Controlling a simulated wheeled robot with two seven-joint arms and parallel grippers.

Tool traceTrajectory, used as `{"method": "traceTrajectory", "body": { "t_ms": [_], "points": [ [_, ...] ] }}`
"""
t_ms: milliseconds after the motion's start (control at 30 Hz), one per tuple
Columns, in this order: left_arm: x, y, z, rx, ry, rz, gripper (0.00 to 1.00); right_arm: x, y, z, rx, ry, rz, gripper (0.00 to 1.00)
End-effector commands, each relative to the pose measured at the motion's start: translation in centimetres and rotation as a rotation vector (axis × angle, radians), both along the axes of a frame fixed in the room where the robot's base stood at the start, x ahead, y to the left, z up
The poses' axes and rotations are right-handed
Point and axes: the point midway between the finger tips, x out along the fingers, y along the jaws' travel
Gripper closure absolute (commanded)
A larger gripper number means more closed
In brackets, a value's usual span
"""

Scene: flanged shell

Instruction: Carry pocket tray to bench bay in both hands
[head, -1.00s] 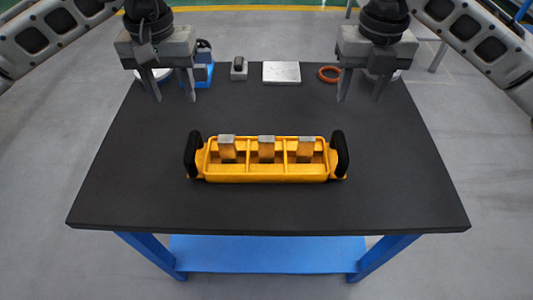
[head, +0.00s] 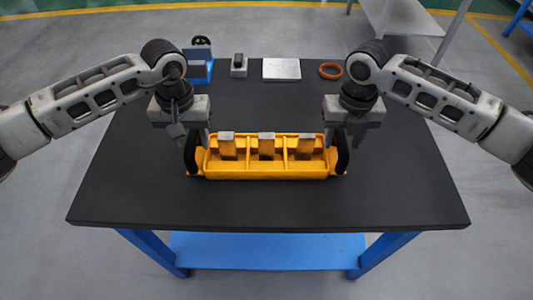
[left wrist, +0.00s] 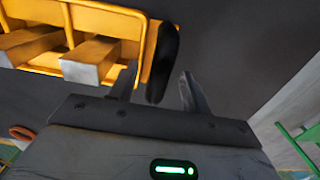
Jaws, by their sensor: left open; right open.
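The yellow pocket tray (head: 265,172) lies flat on the black table, with several compartments and grey blocks (head: 266,137) in them. It has a black handle at each end. My left gripper (head: 192,143) is at the left handle (head: 191,156). In the left wrist view, its open fingers (left wrist: 160,88) stand on either side of the black handle (left wrist: 162,65), which shows between them. My right gripper (head: 345,140) is open at the right handle (head: 342,155); its fingertips are largely hidden. The tray rests on the table. I cannot tell which place is the bench bay.
The black table top (head: 265,210) is clear in front of the tray. At its back edge are a blue fixture (head: 199,68), a small grey block (head: 239,66), a silver plate (head: 281,70) and an orange ring (head: 331,71). A grey bench (head: 405,18) stands behind, upper right.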

Motion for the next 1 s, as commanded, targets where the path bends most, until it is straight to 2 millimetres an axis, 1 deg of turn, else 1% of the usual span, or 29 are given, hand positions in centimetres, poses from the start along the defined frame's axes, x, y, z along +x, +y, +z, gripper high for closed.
{"method": "traceTrajectory", "body": {
  "t_ms": [33, 200, 467, 500, 567, 600, 667, 1000],
  "points": [
    [-0.07, -0.03, -0.56, 0.0, 0.003, -0.001, 0.52, -0.07, 0.04, -0.58, 0.0, 0.002, 0.001, 0.52],
    [-0.02, -0.04, -1.39, -0.001, 0.0, -0.001, 0.52, -0.03, 0.05, -1.4, 0.001, 0.001, 0.001, 0.52],
    [-0.02, -0.04, -1.47, 0.0, 0.0, -0.001, 0.52, -0.03, 0.04, -1.48, 0.001, 0.0, 0.001, 0.52],
    [-0.02, -0.04, -1.46, 0.0, 0.0, -0.001, 0.55, -0.03, 0.04, -1.48, 0.001, 0.0, 0.001, 0.55],
    [-0.02, -0.03, -1.46, 0.0, 0.0, -0.001, 0.71, -0.03, 0.04, -1.47, 0.001, 0.0, 0.001, 0.71],
    [-0.02, -0.03, -1.45, 0.0, 0.0, -0.001, 0.82, -0.03, 0.03, -1.47, 0.0, 0.0, 0.001, 0.82],
    [-0.02, -0.03, -1.45, 0.0, 0.0, -0.001, 0.99, -0.03, 0.03, -1.47, 0.0, 0.0, 0.001, 0.99],
    [0.1, -0.08, -1.15, -0.003, -0.004, 0.0, 1.0, 0.08, 0.06, -1.18, 0.002, -0.003, 0.001, 1.0]
  ]
}}
